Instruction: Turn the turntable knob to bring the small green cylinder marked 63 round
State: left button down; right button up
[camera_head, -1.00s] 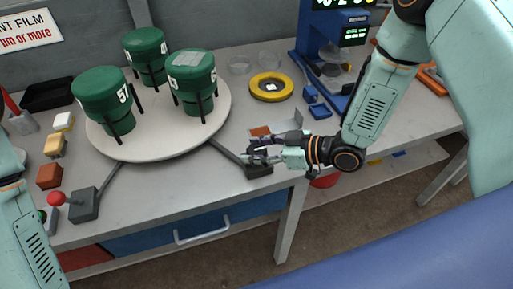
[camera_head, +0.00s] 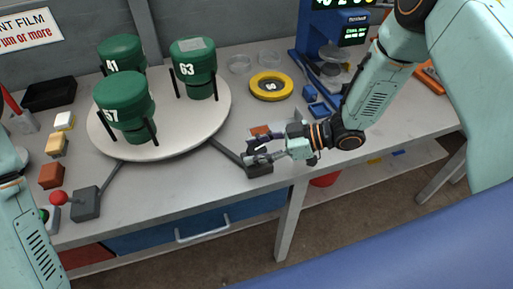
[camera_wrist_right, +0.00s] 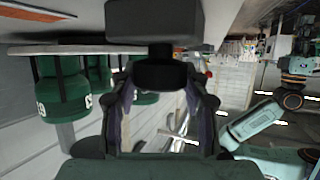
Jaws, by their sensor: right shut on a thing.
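The green cylinder marked 63 (camera_head: 196,82) stands upright at the back right of the round pale turntable (camera_head: 190,126), with a grey patch on its lid. My right gripper (camera_head: 254,157) is at the dark knob (camera_head: 260,170) at the bench's front edge, right of the turntable. In the right wrist view the dark knob (camera_wrist_right: 160,73) sits between the fingers of the right gripper (camera_wrist_right: 160,90), which is shut on it. My left arm shows at the left edge; its gripper is out of view.
Green cylinders marked 57 (camera_head: 124,103) and 41 (camera_head: 121,55) share the turntable. A red-balled lever (camera_head: 58,198) stands front left. A yellow ring (camera_head: 271,87) and a blue device (camera_head: 312,50) lie to the right.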

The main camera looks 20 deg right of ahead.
jog(key=shift+s+f+n+g+y, duration=0.15)
jog(key=shift+n+g+y, duration=0.15)
jog(key=shift+n+g, duration=0.85)
jog(key=shift+n+g+b, duration=0.35)
jog(key=shift+n+g, duration=0.4)
jog(key=shift+g, duration=0.3)
jog(key=shift+n+g+b, duration=1.3)
jog(key=shift+n+g, duration=0.6)
jog(key=shift+g, duration=0.3)
dwell(2.4)
jog(key=o, duration=0.9)
jog(key=shift+c, duration=0.2)
jog(key=o, duration=0.3)
jog(key=shift+d, duration=0.1)
